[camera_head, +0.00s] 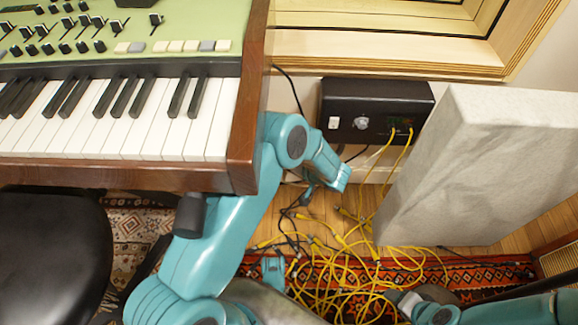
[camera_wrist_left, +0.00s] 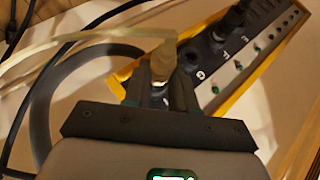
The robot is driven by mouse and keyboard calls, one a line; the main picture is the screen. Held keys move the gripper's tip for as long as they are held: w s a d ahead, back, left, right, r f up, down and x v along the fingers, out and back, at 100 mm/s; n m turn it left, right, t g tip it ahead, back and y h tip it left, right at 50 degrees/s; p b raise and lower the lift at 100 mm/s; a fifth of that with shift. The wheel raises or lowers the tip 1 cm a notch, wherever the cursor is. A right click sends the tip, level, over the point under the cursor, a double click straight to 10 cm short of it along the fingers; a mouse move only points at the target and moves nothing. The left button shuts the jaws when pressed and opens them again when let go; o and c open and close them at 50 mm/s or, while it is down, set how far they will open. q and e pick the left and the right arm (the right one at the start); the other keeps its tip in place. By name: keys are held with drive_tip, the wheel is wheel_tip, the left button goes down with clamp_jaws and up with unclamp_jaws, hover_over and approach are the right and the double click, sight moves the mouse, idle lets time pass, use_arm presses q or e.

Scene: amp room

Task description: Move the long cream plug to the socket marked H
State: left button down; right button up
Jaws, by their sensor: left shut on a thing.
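In the left wrist view my left gripper (camera_wrist_left: 166,88) is shut on a cream plug (camera_wrist_left: 162,50), whose cream cable (camera_wrist_left: 75,38) runs off to the left. The plug is at the edge of a dark socket strip (camera_wrist_left: 238,72) with a yellow border. Its lower end is hidden between my fingers, so I cannot tell whether it sits in a socket. The letter G is readable beside my right finger; I cannot read an H. In the head view my left arm reaches past the keyboard's right end, but its fingers are not clear.
Dark plugs (camera_wrist_left: 232,20) stand in the strip beyond G, with green lights along it. A black cable (camera_wrist_left: 70,38) crosses nearby. The head view shows a keyboard (camera_head: 120,120), black box (camera_head: 375,110), grey slab (camera_head: 470,165) and tangled yellow cables (camera_head: 340,265) on the floor.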

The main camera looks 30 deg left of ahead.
use_arm(q)
drive_tip(key=shift+w+a, duration=0.1)
drive_tip(key=shift+w, duration=0.05)
drive_tip(key=c, duration=0.8)
unclamp_jaws()
drive_tip(key=shift+c, duration=0.2)
drive_tip(key=s+d, duration=0.2)
drive_tip(key=d, duration=1)
drive_tip(key=shift+s+d+r, duration=0.2)
drive_tip(key=shift+d+r, duration=0.15)
drive_tip(key=shift+d, duration=0.05)
drive_tip(key=shift+s, duration=0.15)
